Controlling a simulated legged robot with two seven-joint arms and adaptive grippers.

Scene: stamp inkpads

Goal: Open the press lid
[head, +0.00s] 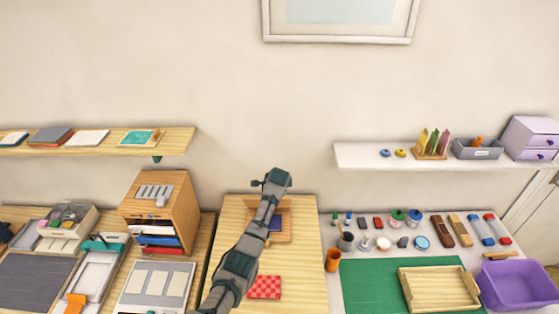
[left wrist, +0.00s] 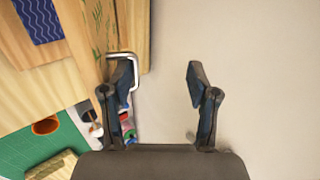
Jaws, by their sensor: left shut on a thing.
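The wooden press (head: 283,239) stands on the light wood table, partly hidden behind my left arm. A dark blue pad (head: 276,223) lies in it. In the left wrist view the blue patterned pad (left wrist: 42,18) is at upper left, beside the wooden lid (left wrist: 99,32) with a green leafy pattern. The lid appears raised from the base; its exact angle is unclear. My left gripper (head: 266,183) is at the press top. My right gripper is out of view.
A red checked square (head: 265,287) lies in front of the press. A wooden cabinet (head: 160,206) stands to the left. An orange cup (head: 332,260), green mat (head: 375,285) and wooden tray (head: 440,291) are to the right. The wall is behind.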

